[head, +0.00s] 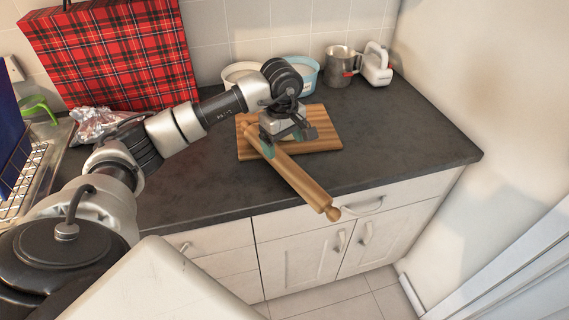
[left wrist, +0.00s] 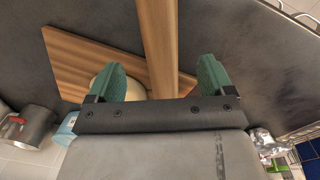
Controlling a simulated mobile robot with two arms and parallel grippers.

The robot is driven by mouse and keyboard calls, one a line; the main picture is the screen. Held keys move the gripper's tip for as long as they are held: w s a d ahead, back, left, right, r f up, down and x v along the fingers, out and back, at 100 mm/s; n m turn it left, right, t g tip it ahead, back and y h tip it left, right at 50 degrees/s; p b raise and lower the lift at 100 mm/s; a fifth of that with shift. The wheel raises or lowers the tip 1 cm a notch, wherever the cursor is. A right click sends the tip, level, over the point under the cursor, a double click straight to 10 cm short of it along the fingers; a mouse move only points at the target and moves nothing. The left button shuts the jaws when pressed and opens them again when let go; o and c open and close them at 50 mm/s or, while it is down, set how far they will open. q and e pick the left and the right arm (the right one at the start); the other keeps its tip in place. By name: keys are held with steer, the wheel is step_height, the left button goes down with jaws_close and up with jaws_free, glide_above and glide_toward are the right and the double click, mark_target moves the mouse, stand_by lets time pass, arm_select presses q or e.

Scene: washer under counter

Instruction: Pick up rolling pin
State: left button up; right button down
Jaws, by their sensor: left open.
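The wooden rolling pin (head: 298,177) lies slantwise, its far end over the wooden cutting board (head: 322,128) and its near end showing past the counter's front edge. My left gripper (head: 284,143) is open above the pin's far part, pointing down. In the left wrist view the pin (left wrist: 158,42) runs between the two green fingers, with a visible gap on each side. The pin's far end is hidden behind the gripper body there. The cutting board (left wrist: 75,60) shows to the left of the pin. My right gripper is not in view.
A metal mug (head: 340,66), a white hand mixer (head: 376,65) and a blue-white bowl (head: 303,74) stand at the back. A red tartan case (head: 110,55) leans on the wall at left. A dish rack (head: 22,175) is far left. The dark counter (head: 410,140) is clear at right.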

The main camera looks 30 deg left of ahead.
mark_target(285, 159)
arm_select(q)
step_height(285, 159, down, 3)
steer(key=shift+w+f, duration=0.1)
steer(key=shift+f, duration=0.05)
step_height(285, 159, down, 5)
steer(key=p, duration=0.2)
steer(key=shift+p, duration=0.35)
steer(key=shift+w+f, duration=0.1)
steer(key=shift+f, duration=0.1)
steer(key=c, duration=1.1)
steer(key=shift+o, duration=0.2)
steer(key=shift+r, duration=0.1)
